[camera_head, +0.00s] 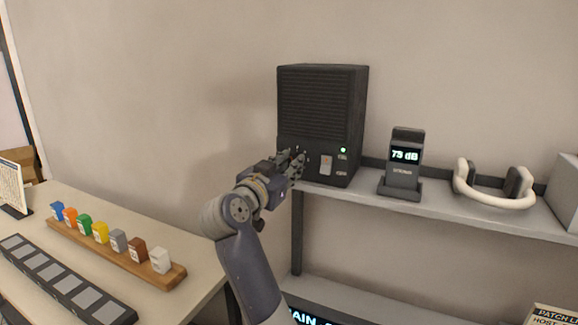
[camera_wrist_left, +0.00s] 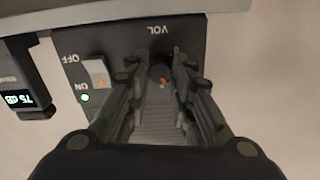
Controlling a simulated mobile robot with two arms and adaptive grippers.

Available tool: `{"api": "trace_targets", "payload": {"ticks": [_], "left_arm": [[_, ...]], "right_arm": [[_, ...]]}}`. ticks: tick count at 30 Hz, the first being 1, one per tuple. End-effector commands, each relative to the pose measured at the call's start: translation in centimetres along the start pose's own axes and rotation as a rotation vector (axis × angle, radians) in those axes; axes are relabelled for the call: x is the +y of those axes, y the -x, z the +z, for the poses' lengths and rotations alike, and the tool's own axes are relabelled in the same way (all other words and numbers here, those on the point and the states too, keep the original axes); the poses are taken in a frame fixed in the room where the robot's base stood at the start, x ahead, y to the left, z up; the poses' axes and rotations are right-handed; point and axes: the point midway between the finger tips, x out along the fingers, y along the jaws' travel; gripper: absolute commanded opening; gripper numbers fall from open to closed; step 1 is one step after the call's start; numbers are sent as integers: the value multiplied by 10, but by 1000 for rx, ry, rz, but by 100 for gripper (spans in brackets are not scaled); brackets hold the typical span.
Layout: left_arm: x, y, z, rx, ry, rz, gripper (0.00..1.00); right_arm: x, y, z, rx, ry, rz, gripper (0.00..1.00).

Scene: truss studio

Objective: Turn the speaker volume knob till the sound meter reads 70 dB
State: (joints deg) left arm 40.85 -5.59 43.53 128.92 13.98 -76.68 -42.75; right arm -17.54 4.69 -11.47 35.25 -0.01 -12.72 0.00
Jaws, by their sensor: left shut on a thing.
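The black speaker (camera_head: 318,105) stands on the grey shelf, its green light lit. Its round dark volume knob (camera_wrist_left: 160,77), with an orange mark, shows under the VOL label in the left wrist view. My left gripper (camera_head: 298,160) is shut on the knob, one finger on each side; in the head view the fingers hide the knob. Part of the meter (camera_wrist_left: 18,98) also shows in the left wrist view. My right gripper is not in view.
A light power switch (camera_head: 326,165) sits beside the knob on the speaker front. White headphones (camera_head: 497,203) lie farther right on the shelf (camera_head: 350,197). At left, a table holds a wooden rack (camera_head: 150,268) of several colored blocks and a dark slotted tray (camera_head: 112,312).

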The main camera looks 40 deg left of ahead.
Motion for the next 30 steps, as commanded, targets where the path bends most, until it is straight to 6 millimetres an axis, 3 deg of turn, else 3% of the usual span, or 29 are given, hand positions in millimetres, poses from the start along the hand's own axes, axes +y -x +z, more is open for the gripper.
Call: {"api": "trace_targets", "payload": {"ticks": [9,24,25,27,30], "left_arm": [[0,-1,1,-7,70,1,0],[1,-1,2,-5,168,2,0],[1,-1,2,-5,168,2,26],[1,-1,2,-5,168,2,42],[1,-1,2,-4,167,2,43]], "right_arm": [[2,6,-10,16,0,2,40],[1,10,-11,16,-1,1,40],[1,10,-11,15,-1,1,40],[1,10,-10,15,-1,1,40],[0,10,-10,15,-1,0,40]]}}
